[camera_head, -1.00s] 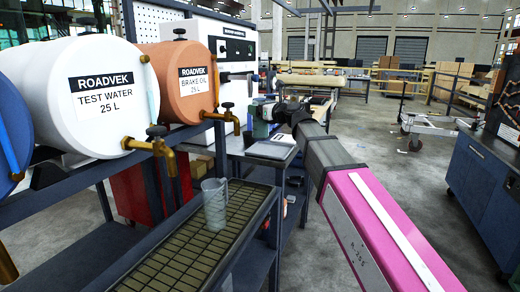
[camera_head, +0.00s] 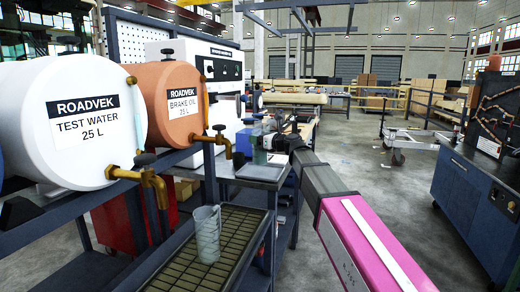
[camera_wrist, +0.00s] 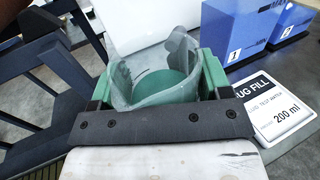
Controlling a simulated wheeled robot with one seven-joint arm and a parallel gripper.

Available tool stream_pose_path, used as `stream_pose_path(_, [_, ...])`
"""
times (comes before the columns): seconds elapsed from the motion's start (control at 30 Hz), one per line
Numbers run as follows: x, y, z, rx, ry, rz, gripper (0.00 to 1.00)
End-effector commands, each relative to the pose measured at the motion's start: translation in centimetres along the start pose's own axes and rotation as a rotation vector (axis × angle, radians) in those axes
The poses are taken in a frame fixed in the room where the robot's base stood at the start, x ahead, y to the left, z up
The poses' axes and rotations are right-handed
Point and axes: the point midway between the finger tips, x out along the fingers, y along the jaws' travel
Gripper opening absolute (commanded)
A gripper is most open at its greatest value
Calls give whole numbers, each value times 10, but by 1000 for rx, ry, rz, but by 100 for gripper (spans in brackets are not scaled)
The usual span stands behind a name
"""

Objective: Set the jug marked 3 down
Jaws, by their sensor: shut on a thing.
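My gripper (camera_wrist: 158,95) has green fingers shut on a clear jug (camera_wrist: 150,62), seen from above in the wrist view. The jug's round base looks green, and no number shows on it. In the head view my gripper (camera_head: 270,145) is at the far end of the pink and grey arm, with the jug (camera_head: 260,156) over or near the grey bench (camera_head: 262,172). I cannot tell whether its base touches the bench. Another clear jug (camera_head: 207,236) stands upright on the grated drip tray (camera_head: 178,275).
A "JUG FILL, 200 ml" card (camera_wrist: 272,108) lies right of the gripper. Blue blocks (camera_wrist: 232,30), one marked 1, stand beyond it. White and orange drums (camera_head: 70,125) with brass taps (camera_head: 150,180) line the left. Open floor (camera_head: 385,215) lies right.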

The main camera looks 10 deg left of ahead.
Motion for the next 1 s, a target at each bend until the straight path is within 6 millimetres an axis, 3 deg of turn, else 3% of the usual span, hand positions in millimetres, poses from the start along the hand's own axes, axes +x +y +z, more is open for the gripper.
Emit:
stream_pose_path(0.23, [-1, -5, -10, 2, -1, 2, 36])
stream_pose_path(0.5, [-1, -5, -42, 1, 0, 1, 36])
stream_pose_path(0.87, [0, -5, -45, 1, -1, 1, 36])
stream_pose_path(0.9, [0, -5, -45, 0, 0, 1, 81])
stream_pose_path(0.97, [0, -5, -45, 0, 0, 1, 96])
stream_pose_path(1.0, [0, -5, -45, 0, 0, 1, 96])
